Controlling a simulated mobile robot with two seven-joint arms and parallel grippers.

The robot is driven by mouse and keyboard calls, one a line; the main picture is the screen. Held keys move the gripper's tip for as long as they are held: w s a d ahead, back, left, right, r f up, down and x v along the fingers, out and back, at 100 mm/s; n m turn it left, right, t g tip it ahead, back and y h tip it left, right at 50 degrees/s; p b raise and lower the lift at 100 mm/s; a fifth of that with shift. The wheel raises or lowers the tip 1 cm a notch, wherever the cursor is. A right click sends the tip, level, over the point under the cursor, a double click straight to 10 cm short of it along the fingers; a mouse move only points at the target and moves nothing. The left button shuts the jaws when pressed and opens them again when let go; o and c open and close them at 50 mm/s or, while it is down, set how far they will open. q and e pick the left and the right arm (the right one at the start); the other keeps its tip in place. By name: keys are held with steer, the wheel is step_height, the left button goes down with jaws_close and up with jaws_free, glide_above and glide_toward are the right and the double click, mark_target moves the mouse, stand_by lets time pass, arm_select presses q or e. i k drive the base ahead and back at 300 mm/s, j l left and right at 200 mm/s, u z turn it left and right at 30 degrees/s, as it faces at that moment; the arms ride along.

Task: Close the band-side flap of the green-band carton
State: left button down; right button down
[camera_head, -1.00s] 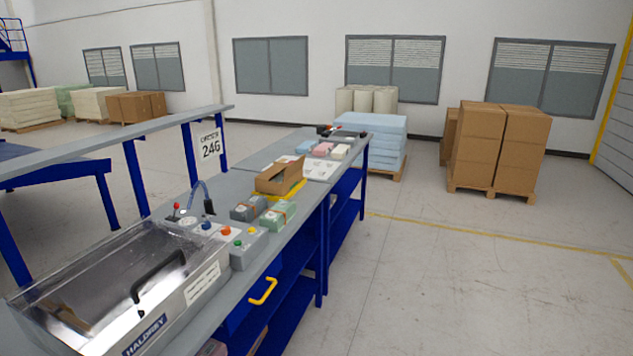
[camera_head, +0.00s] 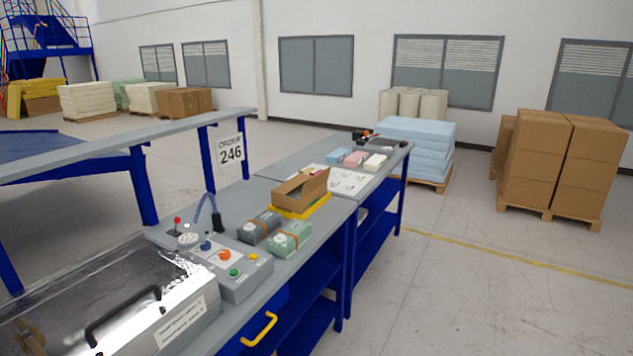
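An open brown carton (camera_head: 299,188) sits in a yellow tray or frame (camera_head: 306,209) on the workbench, near the middle of the view. A flap stands up at its right end, and its near long side is tilted outward. Its inside is mostly hidden, and I cannot make out a green band on it. A green block with an orange band (camera_head: 290,239) lies in front of it, beside a grey block with a similar band (camera_head: 260,227). Neither of my grippers is in view.
A metal machine with a black handle (camera_head: 122,315) and a control box with coloured buttons (camera_head: 232,270) fill the near bench (camera_head: 238,204). A white sheet (camera_head: 335,180) and small foam blocks (camera_head: 355,159) lie behind the carton. Floor (camera_head: 440,300) to the right is clear.

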mark_target(315, 181)
steer(key=i+l+u, duration=0.1)
steer(key=u, duration=0.25)
steer(key=l+u, duration=0.15)
steer(key=u, duration=0.2)
steer(key=i+l+u, duration=0.15)
steer(key=u, duration=0.25)
steer(key=l+u, duration=0.45)
steer(key=l, duration=0.65)
steer(key=l+u, duration=0.2)
steer(key=l, duration=0.9)
steer(key=i, duration=0.05)
